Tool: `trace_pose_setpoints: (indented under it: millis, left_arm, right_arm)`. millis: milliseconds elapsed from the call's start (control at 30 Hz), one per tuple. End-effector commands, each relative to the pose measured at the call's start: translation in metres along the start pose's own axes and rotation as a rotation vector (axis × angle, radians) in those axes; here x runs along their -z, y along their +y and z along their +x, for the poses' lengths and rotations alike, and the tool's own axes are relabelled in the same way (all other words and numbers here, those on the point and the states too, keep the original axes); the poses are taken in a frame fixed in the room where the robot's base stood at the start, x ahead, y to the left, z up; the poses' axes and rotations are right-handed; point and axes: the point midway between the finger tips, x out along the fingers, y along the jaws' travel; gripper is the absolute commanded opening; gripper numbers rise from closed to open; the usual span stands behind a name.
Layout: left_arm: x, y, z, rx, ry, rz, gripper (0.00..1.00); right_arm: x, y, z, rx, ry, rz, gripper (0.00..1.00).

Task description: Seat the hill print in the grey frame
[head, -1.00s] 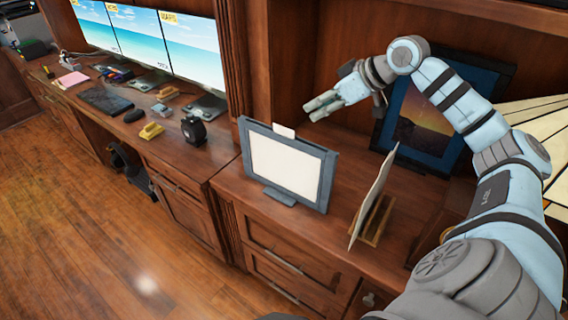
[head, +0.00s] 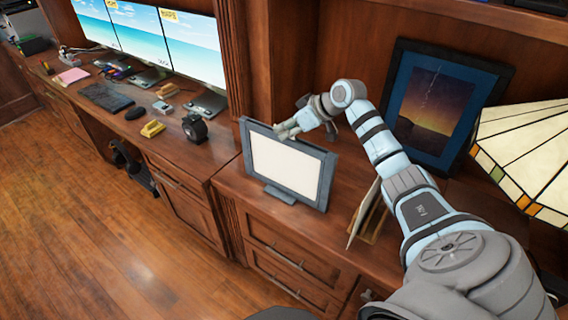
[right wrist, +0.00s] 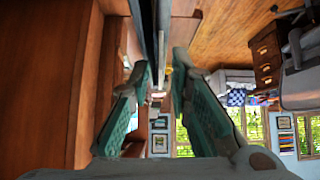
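The grey frame (head: 328,182) stands on its foot on the cabinet top, with a plain cream panel (head: 283,165) in its opening. A thin cream card (head: 364,213) leans in a small wooden holder to the right of it, seen nearly edge-on. I cannot see a hill picture on either face. My right gripper (head: 285,130) is at the top edge of the grey frame and hides the middle of that edge. In the right wrist view its fingers (right wrist: 162,72) are apart, with a thin dark upright edge between or just beyond them. My left gripper is not in view.
A dark-framed picture of a dusk sky (head: 440,105) leans at the back. A stained-glass lampshade (head: 525,150) is at the right. A desk with monitors (head: 150,45), a black tape dispenser (head: 194,127) and small items lies at the left.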

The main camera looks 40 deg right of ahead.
Motion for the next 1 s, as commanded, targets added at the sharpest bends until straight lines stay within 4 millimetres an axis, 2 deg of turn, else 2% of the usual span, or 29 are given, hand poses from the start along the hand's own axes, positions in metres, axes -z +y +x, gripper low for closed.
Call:
trace_pose_setpoints:
  millis: [33, 67, 467, 633, 767, 1000]
  left_arm:
    - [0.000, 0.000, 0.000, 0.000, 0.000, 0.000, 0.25]
    - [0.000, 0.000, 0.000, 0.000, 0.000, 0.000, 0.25]
    - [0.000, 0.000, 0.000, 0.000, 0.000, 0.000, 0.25]
    - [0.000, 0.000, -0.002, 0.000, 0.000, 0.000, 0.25]
    - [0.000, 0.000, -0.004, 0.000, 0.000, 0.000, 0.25]
    - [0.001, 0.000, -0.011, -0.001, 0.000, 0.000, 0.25]
  right_arm:
    - [0.000, 0.000, 0.000, 0.000, 0.000, 0.000, 0.05]
    - [0.000, 0.000, 0.000, 0.000, 0.000, 0.000, 0.00]
    - [0.001, -0.001, -0.001, 0.000, 0.001, 0.000, 0.00]
    - [0.009, -0.011, -0.008, 0.000, 0.001, -0.004, 0.00]
    - [0.021, -0.037, -0.019, 0.002, 0.002, -0.006, 0.00]
    - [0.050, -0.111, -0.045, 0.004, 0.005, -0.003, 0.00]
